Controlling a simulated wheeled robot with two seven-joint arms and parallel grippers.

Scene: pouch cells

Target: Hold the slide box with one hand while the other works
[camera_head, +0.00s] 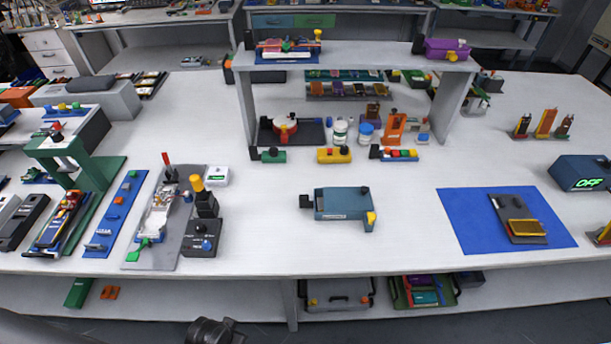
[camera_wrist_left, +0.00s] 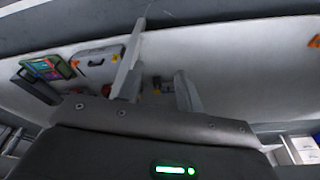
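The slide box (camera_head: 343,204) appears to be the blue-grey box near the middle of the table's front part. It has a dark block at its left end, a dark knob on top and a yellow piece at its right front corner. No gripper is near it in the head view. My left gripper (camera_wrist_left: 158,62) shows in the left wrist view with its two fingers apart and nothing between them. That view faces the low shelf, and the slide box cannot be made out there. A dark part of my arm shows at the head view's bottom edge. My right gripper is not visible.
A blue mat (camera_head: 465,216) with a small dark fixture lies to the right. A black device with a yellow top (camera_head: 204,225) stands left of the box. A raised shelf (camera_head: 360,56) spans behind. Table around the box is clear. A grey case (camera_head: 338,294) sits below.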

